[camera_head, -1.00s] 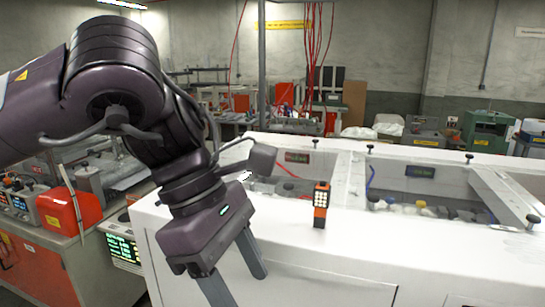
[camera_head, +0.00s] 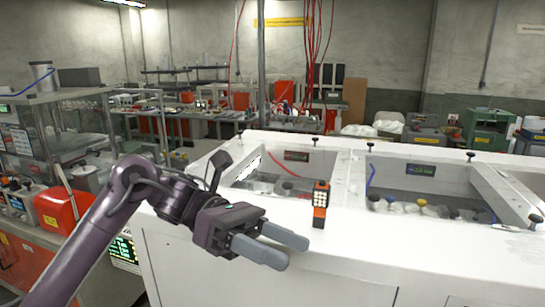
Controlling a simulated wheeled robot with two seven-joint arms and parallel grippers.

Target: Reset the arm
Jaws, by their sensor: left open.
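My left arm comes in from the lower left, and its gripper (camera_head: 285,250) hangs in front of the white machine's front edge. Its two grey fingers are apart, point to the right and hold nothing. An orange and black handheld device (camera_head: 320,204) with a light keypad stands upright on the white machine top, a little right of and beyond the fingers. The gripper and the device look apart. My right gripper does not show.
The white machine (camera_head: 450,240) fills the right side, with two open wells holding several small items. A red box (camera_head: 62,209) sits on the bench at left. The machine top right of the device is clear.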

